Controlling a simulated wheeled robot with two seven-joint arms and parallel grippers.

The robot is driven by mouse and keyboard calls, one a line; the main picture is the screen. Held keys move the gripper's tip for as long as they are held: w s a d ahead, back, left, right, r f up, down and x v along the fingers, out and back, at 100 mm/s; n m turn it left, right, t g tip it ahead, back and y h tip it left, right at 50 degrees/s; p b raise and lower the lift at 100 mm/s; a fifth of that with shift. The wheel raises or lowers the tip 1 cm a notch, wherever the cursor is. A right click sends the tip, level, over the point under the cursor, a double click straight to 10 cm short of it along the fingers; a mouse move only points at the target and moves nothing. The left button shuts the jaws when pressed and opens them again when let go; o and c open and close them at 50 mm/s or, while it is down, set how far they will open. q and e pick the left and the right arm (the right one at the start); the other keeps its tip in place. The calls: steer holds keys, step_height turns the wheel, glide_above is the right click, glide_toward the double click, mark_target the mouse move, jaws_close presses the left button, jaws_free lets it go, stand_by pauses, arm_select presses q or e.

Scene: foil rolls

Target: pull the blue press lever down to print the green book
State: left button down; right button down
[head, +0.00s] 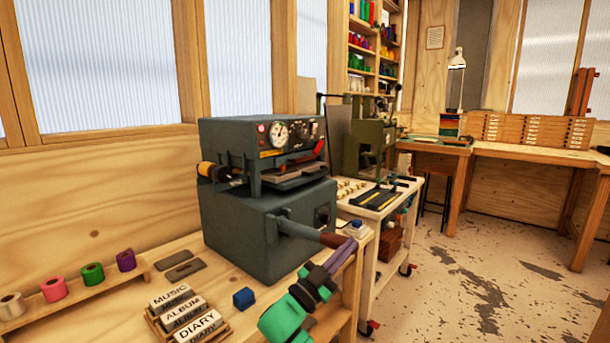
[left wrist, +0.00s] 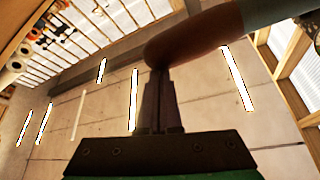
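The blue-grey press (head: 265,215) stands on the near bench, with a round gauge on its front. Its lever (head: 295,229) reaches out toward the right and ends in a brown grip (head: 333,240). My left gripper (head: 350,247) is at the free end of the grip. In the left wrist view the brown grip (left wrist: 195,42) crosses above the left gripper (left wrist: 158,73); its fingers are together, tips at the grip's edge, not visibly around it. Contact is hard to judge. I cannot pick out the green book for certain. My right gripper is out of view.
Title blocks (head: 185,312), a small blue block (head: 244,298) and coloured foil rolls (head: 93,273) lie on the near bench. A green press (head: 368,145) stands on a wheeled cart to the right. Open floor (head: 475,270) lies beyond the cart.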

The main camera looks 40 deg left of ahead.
arm_select(q)
steer(key=shift+f+m+h+b, duration=0.4)
steer(key=shift+f+m, duration=0.3)
steer(key=shift+f, duration=0.55)
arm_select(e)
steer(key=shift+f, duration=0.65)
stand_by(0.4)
